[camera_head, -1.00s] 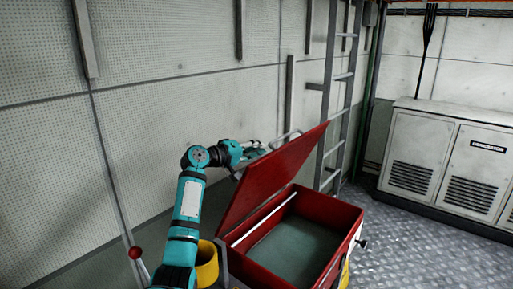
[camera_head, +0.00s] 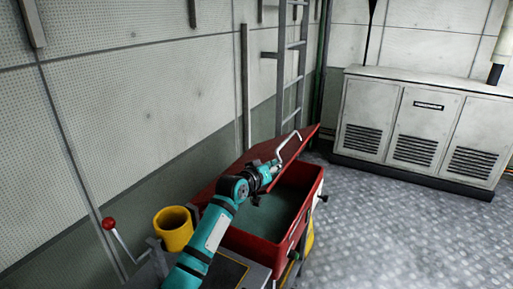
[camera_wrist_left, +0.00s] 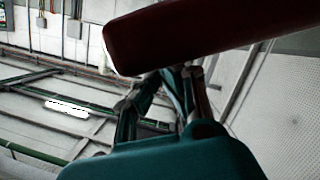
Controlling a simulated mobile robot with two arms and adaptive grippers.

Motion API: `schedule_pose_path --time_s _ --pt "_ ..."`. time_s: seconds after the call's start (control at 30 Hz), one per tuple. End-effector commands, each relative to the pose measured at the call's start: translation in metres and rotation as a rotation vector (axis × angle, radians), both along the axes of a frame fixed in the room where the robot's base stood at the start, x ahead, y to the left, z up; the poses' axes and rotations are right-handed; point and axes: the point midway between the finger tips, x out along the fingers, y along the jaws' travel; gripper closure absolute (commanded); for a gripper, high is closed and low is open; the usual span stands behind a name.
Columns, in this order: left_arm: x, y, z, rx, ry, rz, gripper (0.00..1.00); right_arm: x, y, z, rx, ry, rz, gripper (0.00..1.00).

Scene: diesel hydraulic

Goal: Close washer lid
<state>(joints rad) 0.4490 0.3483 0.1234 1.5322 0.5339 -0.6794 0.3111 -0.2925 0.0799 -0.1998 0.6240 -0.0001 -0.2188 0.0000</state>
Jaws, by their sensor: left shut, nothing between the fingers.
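The washer (camera_head: 252,246) is an open red box with a dark greenish inside. Its red lid (camera_head: 303,142) stands tilted above the box, partly open, with the box's inside showing below it. My left gripper (camera_head: 272,168) is shut and empty, over the box close to the lid; I cannot tell whether it touches. In the left wrist view, a dark red slab, apparently the lid (camera_wrist_left: 200,32), hangs across the top close to my left gripper (camera_wrist_left: 165,95). My arm hides part of the lid and box. My right gripper is not in view.
A yellow cylindrical container (camera_head: 173,230) and a red-knobbed lever (camera_head: 109,224) stand left of the washer. A grey ladder (camera_head: 291,75) is fixed to the wall behind. A white generator cabinet (camera_head: 415,125) stands at the back right. The metal floor (camera_head: 400,235) on the right is clear.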

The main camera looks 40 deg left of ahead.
Motion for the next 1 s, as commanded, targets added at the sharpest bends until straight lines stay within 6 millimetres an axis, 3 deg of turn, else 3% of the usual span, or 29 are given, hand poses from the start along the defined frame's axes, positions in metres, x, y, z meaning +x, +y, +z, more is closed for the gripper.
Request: schedule_pose_path --time_s 0.03,0.17,0.4,0.57,1.0 --pt "0.001 -0.008 -0.014 0.026 0.005 -0.002 1.00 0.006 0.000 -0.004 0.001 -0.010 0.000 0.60" --pt "0.002 -0.022 -0.037 0.047 0.008 0.000 1.00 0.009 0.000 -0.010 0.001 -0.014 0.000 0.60" --pt "0.004 -0.034 -0.059 0.046 0.005 0.000 1.00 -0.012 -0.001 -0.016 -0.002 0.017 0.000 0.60" --pt "0.004 -0.036 -0.064 0.046 0.006 0.001 1.00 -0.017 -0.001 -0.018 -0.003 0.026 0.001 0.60" --pt "0.004 -0.036 -0.060 0.046 0.005 0.002 1.00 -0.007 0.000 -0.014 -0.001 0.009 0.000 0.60"
